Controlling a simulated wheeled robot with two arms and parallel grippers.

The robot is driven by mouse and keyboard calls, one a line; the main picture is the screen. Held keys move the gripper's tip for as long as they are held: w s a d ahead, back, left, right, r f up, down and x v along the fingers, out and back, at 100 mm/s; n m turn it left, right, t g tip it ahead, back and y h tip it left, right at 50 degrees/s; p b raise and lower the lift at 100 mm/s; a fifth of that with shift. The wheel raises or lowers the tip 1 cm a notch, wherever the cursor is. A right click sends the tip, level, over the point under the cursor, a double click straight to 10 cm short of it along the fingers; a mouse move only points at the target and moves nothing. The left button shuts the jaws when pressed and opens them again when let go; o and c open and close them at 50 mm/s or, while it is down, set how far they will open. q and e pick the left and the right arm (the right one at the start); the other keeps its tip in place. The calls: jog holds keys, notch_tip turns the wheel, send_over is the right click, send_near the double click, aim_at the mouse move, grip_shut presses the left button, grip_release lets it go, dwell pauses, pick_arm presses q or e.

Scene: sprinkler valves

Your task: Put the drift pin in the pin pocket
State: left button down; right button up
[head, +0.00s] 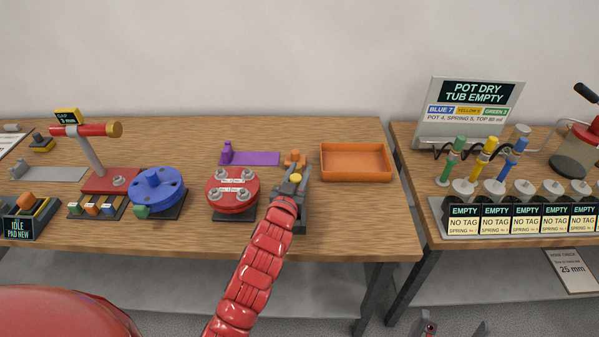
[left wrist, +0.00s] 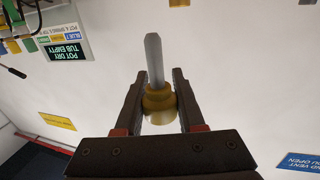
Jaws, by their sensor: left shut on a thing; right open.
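My left gripper (head: 290,187) is shut on the drift pin, which has a brass-yellow collar and a grey tapered shaft (left wrist: 154,60). In the left wrist view the collar sits between the two dark fingers (left wrist: 158,105), and the shaft sticks out beyond them. In the head view the collar (head: 296,178) shows as a small yellow spot at the gripper, right of the red flange. A dark block (head: 300,222) is partly hidden behind the gripper and arm. I cannot tell which thing is the pin pocket. My right gripper (head: 455,329) is open at the bottom edge, low before the benches.
The red bolted flange (head: 232,190) is just left of my gripper, with a blue flange (head: 157,190) further left. A purple holder (head: 252,158) and a small orange piece (head: 295,158) lie behind. An orange tray (head: 356,163) is at right. Front wood is clear.

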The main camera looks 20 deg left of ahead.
pick_arm(q)
jog(key=shift+f+b, duration=2.65)
jog(key=shift+f, duration=0.85)
jog(key=shift+b, duration=0.45)
jog(key=shift+f, duration=0.2)
jog(key=shift+f+b, duration=0.65)
jog(key=shift+f, duration=0.1)
jog(key=shift+c, duration=2.2)
grip_release()
notch_tip(320, 180, up, 9)
jog(key=p, duration=0.3)
jog(key=shift+p, duration=0.35)
